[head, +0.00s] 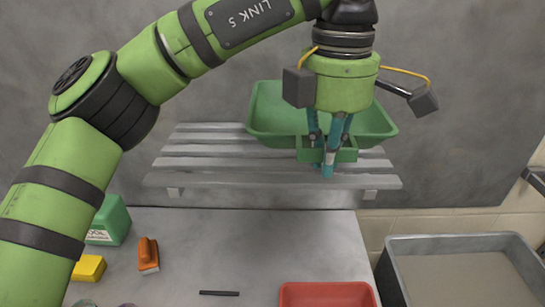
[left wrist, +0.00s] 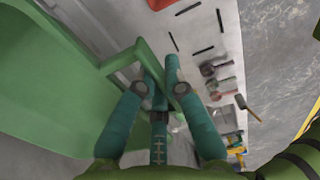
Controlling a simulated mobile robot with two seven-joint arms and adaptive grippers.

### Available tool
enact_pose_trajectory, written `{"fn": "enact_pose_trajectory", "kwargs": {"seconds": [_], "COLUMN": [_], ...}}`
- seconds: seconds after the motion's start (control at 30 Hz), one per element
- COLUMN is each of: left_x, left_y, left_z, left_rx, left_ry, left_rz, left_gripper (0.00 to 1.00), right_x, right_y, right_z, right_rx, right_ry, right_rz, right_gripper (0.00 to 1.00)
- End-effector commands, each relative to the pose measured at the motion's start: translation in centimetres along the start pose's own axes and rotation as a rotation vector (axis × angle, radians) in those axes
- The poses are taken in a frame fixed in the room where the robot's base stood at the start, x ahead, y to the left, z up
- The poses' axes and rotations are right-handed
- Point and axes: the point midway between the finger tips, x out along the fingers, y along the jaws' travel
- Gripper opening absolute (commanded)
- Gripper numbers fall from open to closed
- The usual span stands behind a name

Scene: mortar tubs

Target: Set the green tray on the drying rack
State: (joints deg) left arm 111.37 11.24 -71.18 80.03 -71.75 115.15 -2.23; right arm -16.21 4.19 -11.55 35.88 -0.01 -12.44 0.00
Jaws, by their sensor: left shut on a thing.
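The green tray (head: 268,110) is over the right part of the grey slatted drying rack (head: 200,150) in the head view. It looks about level; I cannot tell whether its underside touches the slats. My left gripper (head: 325,160) points down in front of the tray and is shut on its front handle. In the left wrist view the tray (left wrist: 40,75) fills the left side, and the handle loop runs between the teal fingers of the left gripper (left wrist: 160,78). The gripper and arm hide part of the tray. My right gripper is in neither view.
Below the rack, the grey table holds a green jug (head: 112,222), yellow block (head: 89,268), orange-handled tool (head: 148,255), black stick (head: 219,293) and red tray (head: 328,294). A grey tub (head: 400,280) stands at right. The rack's left half is bare.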

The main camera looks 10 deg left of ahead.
Motion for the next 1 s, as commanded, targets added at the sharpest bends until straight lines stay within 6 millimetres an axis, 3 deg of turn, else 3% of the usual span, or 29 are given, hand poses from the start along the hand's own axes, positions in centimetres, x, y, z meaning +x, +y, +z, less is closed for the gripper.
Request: {"fn": "enact_pose_trajectory", "kwargs": {"seconds": [0.2, 0.4, 0.7, 0.83, 1.0], "left_x": [2.6, 4.8, 7.5, 9.2, 9.8], "left_y": [3.3, 5.6, 6.2, 6.2, 6.2], "left_z": [-4.1, -6.7, -7.5, -7.4, -7.4], "left_rx": [-0.006, -0.004, -0.001, -0.002, -0.003], "left_ry": [0.0, 0.0, 0.001, 0.0, -0.003], "left_rz": [-0.003, -0.001, -0.001, 0.0, 0.003], "left_gripper": [0.0, 0.0, 0.0, 0.0, 0.0], "right_x": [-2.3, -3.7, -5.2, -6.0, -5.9], "right_y": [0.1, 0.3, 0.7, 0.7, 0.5], "right_z": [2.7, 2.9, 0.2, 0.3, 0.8], "right_rx": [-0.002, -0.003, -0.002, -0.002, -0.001], "right_ry": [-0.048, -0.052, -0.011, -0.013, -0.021], "right_rz": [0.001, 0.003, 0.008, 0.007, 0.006], "right_gripper": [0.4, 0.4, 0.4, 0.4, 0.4]}}
